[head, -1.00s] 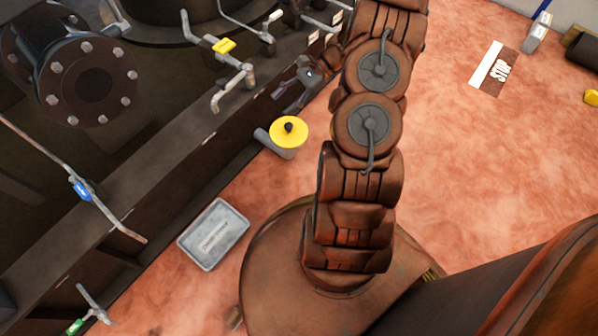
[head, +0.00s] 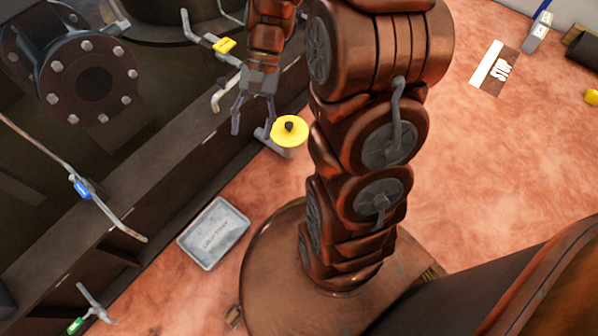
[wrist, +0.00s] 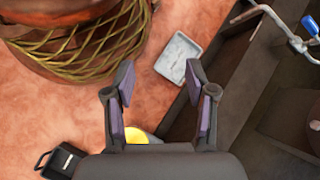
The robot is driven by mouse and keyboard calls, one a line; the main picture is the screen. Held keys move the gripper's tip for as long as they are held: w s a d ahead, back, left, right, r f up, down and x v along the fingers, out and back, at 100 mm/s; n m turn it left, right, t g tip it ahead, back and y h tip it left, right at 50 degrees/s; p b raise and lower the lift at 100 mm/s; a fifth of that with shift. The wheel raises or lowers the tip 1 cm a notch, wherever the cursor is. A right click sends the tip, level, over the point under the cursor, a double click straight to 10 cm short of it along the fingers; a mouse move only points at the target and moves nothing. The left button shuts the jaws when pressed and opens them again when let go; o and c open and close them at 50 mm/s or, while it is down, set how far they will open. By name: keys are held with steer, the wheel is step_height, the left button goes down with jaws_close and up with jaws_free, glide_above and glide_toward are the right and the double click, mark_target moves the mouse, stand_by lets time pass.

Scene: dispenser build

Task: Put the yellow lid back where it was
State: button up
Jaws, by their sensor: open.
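The yellow lid (head: 290,130), a round disc with a dark knob, sits on top of a grey cylindrical container (head: 268,138) beside the dark machine base. In the wrist view a part of the yellow lid (wrist: 136,136) shows at the bottom, mostly hidden by my gripper. My gripper (head: 254,130) is open and empty, pointing down just left of the lid in the head view. In the wrist view its two fingers (wrist: 160,82) are spread apart with nothing between their tips.
A grey labelled tray (head: 214,234) lies on the floor near the machine; it also shows in the wrist view (wrist: 178,58). Taps with yellow (head: 224,45), blue (head: 81,190) and green (head: 74,326) handles stick out from the machine. A black box (wrist: 60,160) stands at lower left in the wrist view.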

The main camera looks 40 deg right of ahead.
steer(key=s+r+n+h, duration=0.2)
steer(key=s+n+h, duration=0.1)
steer(key=s, duration=0.5)
steer(key=s+a+r+n+h, duration=0.1)
steer(key=s+r+n+h, duration=0.1)
steer(key=s, duration=0.7)
steer(key=n+h, duration=0.1)
steer(key=n, duration=0.1)
steer(key=shift+r+n+h, duration=0.2)
steer(key=shift+n+h, duration=0.1)
steer(key=shift+s+a, duration=0.1)
